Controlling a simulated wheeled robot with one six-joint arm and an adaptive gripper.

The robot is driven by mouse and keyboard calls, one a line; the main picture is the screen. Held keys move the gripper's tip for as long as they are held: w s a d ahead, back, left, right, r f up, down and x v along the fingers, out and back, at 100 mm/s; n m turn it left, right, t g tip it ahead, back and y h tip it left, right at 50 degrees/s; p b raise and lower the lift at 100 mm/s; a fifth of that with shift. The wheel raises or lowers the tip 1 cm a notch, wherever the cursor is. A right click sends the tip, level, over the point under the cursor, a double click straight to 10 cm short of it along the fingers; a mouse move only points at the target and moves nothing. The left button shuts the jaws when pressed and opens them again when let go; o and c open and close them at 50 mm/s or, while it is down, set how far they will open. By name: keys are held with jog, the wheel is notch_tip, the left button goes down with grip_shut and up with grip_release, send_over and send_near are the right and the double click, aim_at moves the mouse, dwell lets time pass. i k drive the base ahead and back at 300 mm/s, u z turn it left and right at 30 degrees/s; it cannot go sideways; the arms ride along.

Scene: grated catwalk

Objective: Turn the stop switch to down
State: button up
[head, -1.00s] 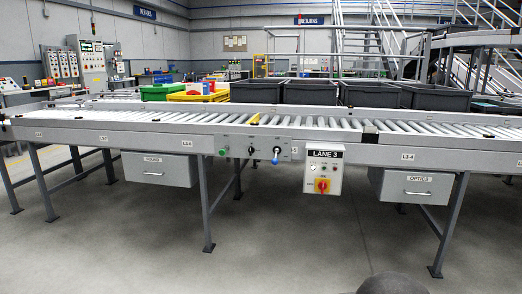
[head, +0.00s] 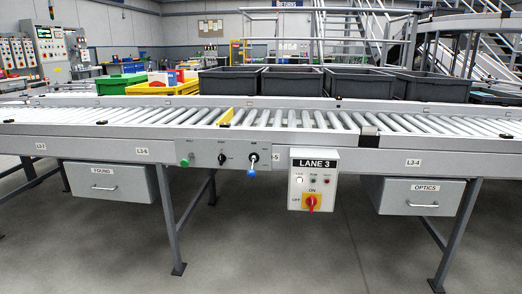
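A grey control panel (head: 204,152) on the conveyor's front rail carries a green knob (head: 184,162), a black knob (head: 222,158) and a blue-tipped lever (head: 251,171) that hangs downward. The small labels above them are too blurred to read, so I cannot tell which one is the stop switch. To the right, a white LANE 3 box (head: 297,184) has small lamps or buttons and a red rotary handle (head: 310,203) on yellow, roughly upright, with ON above and OFF at its left. My gripper is not in view.
The roller conveyor (head: 400,143) spans the view. Drawers labelled FOUND (head: 105,188) and OPTICS (head: 425,197) hang beneath it, left and right of the controls. Grey bins (head: 295,84) and a yellow bin (head: 160,89) stand behind. The floor (head: 310,255) in front looks clear.

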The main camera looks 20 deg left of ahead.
aim_at(222, 158)
jog(key=i, duration=0.65)
jog(key=u, duration=0.7)
jog(key=i, duration=0.45)
jog(key=u, duration=0.55)
